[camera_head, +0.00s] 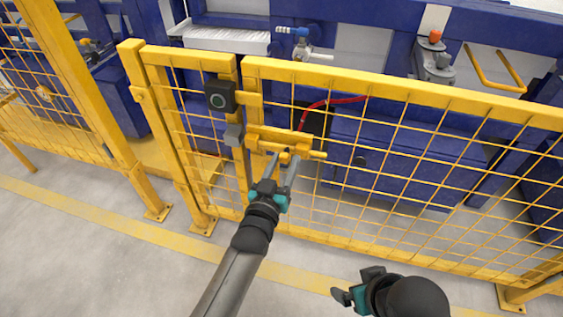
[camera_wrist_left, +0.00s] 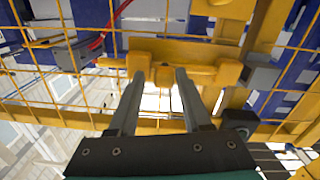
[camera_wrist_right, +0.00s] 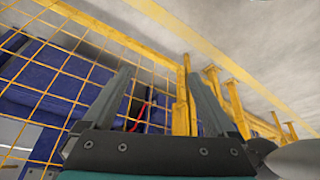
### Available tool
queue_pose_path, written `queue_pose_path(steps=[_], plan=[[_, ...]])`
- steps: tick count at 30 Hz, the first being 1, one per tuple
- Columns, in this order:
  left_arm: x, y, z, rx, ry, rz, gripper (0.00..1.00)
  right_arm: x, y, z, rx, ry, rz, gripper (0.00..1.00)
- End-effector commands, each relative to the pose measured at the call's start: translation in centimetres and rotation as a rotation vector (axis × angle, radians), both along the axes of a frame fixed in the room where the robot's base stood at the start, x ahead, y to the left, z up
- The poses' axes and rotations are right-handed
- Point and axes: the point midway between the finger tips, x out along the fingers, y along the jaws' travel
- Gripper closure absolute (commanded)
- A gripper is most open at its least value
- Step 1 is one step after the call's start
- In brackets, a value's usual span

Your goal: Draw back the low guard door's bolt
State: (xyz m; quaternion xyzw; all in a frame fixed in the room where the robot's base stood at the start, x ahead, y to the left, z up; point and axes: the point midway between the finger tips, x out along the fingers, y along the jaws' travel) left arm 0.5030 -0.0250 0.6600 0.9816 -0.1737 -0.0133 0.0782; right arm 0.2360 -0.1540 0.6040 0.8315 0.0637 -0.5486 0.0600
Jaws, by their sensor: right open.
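The low guard door (camera_head: 400,88) is a yellow frame with wire mesh. Its yellow bolt (camera_head: 318,155) lies sideways in a yellow housing (camera_head: 280,136) near the door's left edge. The bolt also shows in the left wrist view (camera_wrist_left: 112,63). My left gripper (camera_head: 284,160) reaches up to the bolt from below. In the left wrist view its fingers (camera_wrist_left: 160,74) stand apart on either side of the bolt's small yellow handle (camera_wrist_left: 163,77), with gaps visible. My right gripper (camera_head: 354,292) is open and empty, low in front of the door, away from the bolt.
A black box with a round button (camera_head: 220,96) and a grey block (camera_head: 234,136) sit by the post left of the bolt. Behind the mesh are blue machinery (camera_head: 400,145) and a red cable (camera_head: 335,101). The grey floor in front is clear.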

Motion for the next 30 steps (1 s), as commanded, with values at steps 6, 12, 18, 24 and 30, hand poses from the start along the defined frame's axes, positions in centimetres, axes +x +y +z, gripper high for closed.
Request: queue_pose_path(steps=[6,12,18,24,30], plan=[[-0.1,0.0,-0.1,0.001,0.003,0.000,0.35,0.0,0.0,0.0,-0.001,0.000,0.000,0.08],[0.0,0.1,-0.1,0.001,0.002,0.002,0.35,0.0,0.0,0.0,-0.001,-0.001,0.000,0.08],[-0.6,0.4,0.0,0.002,0.002,0.003,0.35,0.2,0.0,-0.1,0.000,-0.002,0.000,0.08],[-2.6,1.1,0.1,0.002,0.004,0.001,0.35,0.0,0.1,-2.7,-0.004,0.042,0.002,0.08],[-5.1,2.0,0.1,0.002,0.004,0.000,0.35,-0.3,0.0,-5.0,-0.009,0.077,0.003,0.08]])
